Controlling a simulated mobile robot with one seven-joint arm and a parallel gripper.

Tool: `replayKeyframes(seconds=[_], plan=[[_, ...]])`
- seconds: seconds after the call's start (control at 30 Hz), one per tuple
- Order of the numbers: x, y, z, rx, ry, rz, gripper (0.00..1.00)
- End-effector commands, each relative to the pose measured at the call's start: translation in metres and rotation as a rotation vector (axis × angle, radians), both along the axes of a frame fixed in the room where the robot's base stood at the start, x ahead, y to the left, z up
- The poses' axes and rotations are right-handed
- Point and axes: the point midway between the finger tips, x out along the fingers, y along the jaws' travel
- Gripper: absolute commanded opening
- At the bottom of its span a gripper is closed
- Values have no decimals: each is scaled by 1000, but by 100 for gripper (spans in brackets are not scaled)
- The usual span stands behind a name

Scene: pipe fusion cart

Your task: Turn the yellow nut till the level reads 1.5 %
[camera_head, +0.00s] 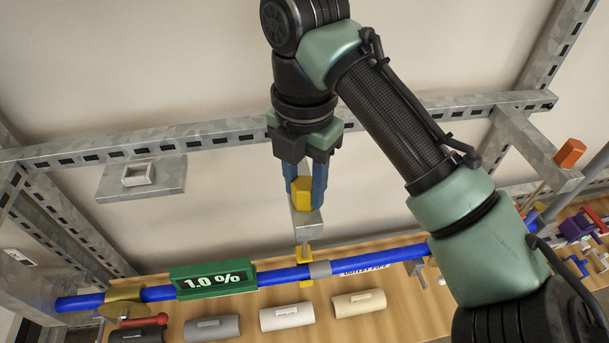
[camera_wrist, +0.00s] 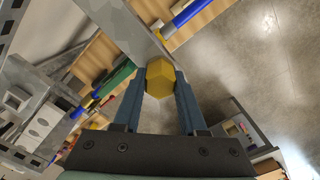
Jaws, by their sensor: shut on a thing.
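The yellow nut (camera_head: 303,193) sits on a grey metal bracket (camera_head: 307,224) above the blue pipe. It also shows in the wrist view (camera_wrist: 160,78). My gripper (camera_head: 305,190) has its two blue fingers on either side of the nut, shut on it. In the wrist view my gripper (camera_wrist: 160,88) holds the nut between its fingertips. The green level (camera_head: 213,279) rests on the blue pipe (camera_head: 280,274) and its display reads 1.0 %. A threaded rod and yellow hanger (camera_head: 304,256) run from the bracket down to the pipe.
Slotted metal rails (camera_head: 215,133) cross behind my arm. An empty bracket with a square socket (camera_head: 140,177) is at left. An orange nut (camera_head: 570,153) is at right. Grey, white and cream cylinders (camera_head: 287,317) lie on the wooden board below the pipe.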

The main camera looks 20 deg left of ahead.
Motion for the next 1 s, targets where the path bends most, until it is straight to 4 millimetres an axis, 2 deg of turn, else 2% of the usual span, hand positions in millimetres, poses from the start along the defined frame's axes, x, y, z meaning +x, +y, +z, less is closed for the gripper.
replayKeyframes(seconds=[0.5,1.0], plan=[[0,0,1,1,-1,421,0],[0,0,1,1,-2,565,0]])
